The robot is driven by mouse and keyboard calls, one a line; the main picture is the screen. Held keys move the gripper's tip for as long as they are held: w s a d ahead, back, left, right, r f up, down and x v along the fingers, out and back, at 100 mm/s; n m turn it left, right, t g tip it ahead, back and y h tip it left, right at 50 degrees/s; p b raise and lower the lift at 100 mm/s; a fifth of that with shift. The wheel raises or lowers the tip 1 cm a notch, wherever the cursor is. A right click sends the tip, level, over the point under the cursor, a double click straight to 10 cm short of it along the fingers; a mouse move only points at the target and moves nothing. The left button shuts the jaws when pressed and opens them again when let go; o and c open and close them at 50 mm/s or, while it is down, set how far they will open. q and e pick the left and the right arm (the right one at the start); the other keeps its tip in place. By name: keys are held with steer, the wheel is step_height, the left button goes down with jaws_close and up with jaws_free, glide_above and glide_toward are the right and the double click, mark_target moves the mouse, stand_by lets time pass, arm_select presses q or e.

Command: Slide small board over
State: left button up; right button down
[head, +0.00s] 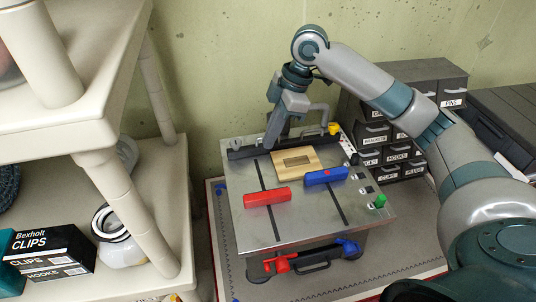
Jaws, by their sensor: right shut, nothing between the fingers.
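The small board (283,172) is a light wooden square with a dark rectangular opening. It lies on the grey metal panel (290,222), toward its back middle. My right gripper (268,146) is shut and empty, pointing down at the back of the panel, just left of and behind the board. Whether its tips touch the panel or the board's edge I cannot tell. My left gripper is not in view.
A red block (267,197) sits in front of the board's left side, and a blue block (326,176) at its right front. Dark labelled drawers (452,88) stand right of the panel. A beige shelf (165,210) with a clips box (50,255) stands left.

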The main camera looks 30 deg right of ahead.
mark_target(290, 164)
steer(key=p+x, duration=0.1)
steer(key=x, duration=0.2)
steer(key=p+x, duration=0.1)
steer(key=x, duration=0.2)
steer(key=p+x, duration=0.2)
steer(key=x, duration=0.2)
steer(key=shift+s+a, duration=0.15)
steer(key=shift+s, duration=0.15)
steer(key=d, duration=0.1)
steer(key=d+p, duration=0.1)
steer(key=shift+s+d+r, duration=0.25)
steer(key=shift+d, duration=0.1)
steer(key=shift+s+d+f+p, duration=0.1)
steer(key=shift+s+d+p, duration=0.15)
steer(key=shift+d+p, duration=0.4)
steer(key=shift+w+d, duration=0.1)
